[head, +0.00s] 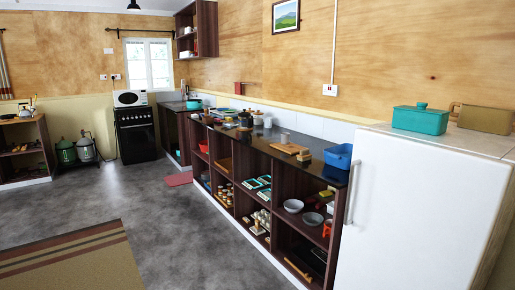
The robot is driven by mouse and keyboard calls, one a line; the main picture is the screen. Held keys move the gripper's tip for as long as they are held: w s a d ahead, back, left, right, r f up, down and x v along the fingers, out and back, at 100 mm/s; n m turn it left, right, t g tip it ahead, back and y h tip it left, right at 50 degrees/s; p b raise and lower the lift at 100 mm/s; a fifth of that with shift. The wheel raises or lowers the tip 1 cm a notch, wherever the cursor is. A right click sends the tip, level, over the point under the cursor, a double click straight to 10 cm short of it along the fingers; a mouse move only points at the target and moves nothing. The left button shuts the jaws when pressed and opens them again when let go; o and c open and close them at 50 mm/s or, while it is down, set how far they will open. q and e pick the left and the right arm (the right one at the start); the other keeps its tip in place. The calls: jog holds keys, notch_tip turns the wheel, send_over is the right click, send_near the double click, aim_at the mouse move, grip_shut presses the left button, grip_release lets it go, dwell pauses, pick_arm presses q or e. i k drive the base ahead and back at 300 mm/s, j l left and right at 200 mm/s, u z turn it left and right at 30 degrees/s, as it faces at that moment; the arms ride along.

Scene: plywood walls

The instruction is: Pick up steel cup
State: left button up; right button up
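A small grey, upright, cup-like object (285,138) stands on the dark counter top, near its back edge and left of a wooden board. It may be the steel cup, but it is too small to be sure. Several other small jars and pots (246,120) stand farther left on the same counter, and I cannot tell their material. Neither of my grippers is in view.
The dark counter (317,165) has open shelves with bowls (293,206). A wooden board (290,149) and blue tub (338,156) lie on top. A white fridge (415,215) stands at right. The grey floor (185,235) is clear beside a striped rug (75,262).

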aim_at(285, 136)
jog(key=i, duration=0.7)
jog(key=i+u, duration=0.1)
jog(key=i, duration=0.6)
jog(key=i+l, duration=0.1)
jog(key=i, duration=0.6)
jog(key=i+u, duration=0.1)
jog(key=i, duration=0.6)
jog(key=i+l, duration=0.2)
jog(key=i, duration=0.5)
jog(key=i+l+u, duration=0.1)
jog(key=i, duration=0.6)
